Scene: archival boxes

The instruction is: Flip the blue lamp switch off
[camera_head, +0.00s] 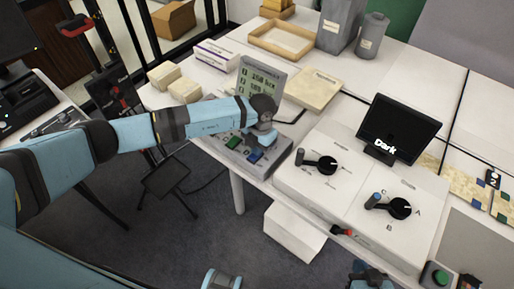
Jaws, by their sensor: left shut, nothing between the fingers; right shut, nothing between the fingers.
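The blue lamp switch (255,156) sits on the front of a grey control box (272,165), beside a green switch (233,143). My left gripper (262,138) is shut and empty, just above and behind the blue switch. I cannot tell whether it touches the box, and its fingertips are partly hidden by its own body. The switch's exact tilt is too small to tell. A grey display (262,78) with several lines of text stands behind the box. My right gripper (371,277) shows only partly at the bottom edge, shut and away from the switch.
Right of the box are two white panels with black rotary knobs (326,165) (400,208). A black screen reading "Dark" (400,128) stands behind them. A cream box (313,90) and a wooden tray (282,40) lie further back. A white box (294,231) is below the table edge.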

